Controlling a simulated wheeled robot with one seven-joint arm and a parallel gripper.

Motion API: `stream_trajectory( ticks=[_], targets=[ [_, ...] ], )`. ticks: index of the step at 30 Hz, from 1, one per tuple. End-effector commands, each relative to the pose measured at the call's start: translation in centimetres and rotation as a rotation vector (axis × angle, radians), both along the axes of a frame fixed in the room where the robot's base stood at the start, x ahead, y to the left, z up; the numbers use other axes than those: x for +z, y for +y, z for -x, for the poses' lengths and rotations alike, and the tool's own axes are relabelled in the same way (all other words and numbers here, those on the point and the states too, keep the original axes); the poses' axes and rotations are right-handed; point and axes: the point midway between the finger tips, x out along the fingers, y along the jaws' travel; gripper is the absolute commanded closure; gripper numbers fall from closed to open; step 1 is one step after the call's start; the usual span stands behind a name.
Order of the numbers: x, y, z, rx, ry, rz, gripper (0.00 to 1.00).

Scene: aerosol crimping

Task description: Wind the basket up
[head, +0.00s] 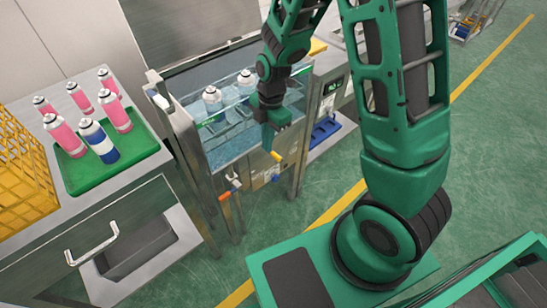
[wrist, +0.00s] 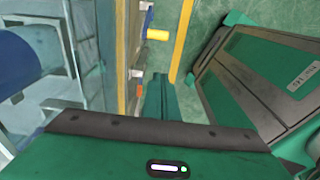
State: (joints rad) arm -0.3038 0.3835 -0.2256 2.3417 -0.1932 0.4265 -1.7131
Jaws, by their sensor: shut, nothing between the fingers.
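The glass-walled water tank (head: 232,150) stands at the middle of the head view. The basket (head: 228,112) sits low in it, blurred by water and glass, with white-topped cans (head: 212,97) in it. In the wrist view, pale basket bars (wrist: 62,103) and a blue can (wrist: 15,62) show at the left. My gripper (head: 268,148) is shut and empty, pointing down at the tank's front right. A yellow handle (head: 276,156) is just below its tip; it shows apart from the fingers in the wrist view (wrist: 157,34). I cannot tell which part winds the basket.
At left, a green tray (head: 72,180) holds several pink cans and a blue one beside a yellow crate (head: 20,195). A blue tray (head: 322,132) lies to the right. Green floor is open in front.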

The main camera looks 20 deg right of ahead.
Motion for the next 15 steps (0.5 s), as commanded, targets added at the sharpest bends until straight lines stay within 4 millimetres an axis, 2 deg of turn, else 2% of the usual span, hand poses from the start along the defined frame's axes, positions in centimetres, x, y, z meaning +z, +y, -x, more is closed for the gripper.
stream_trajectory(
  ticks=[3,15],
  targets=[
    [-2.1,0.1,0.2,-0.001,0.005,0.002,1.00],
    [-8.2,0.7,0.4,0.000,0.005,0.002,1.00]
  ],
)
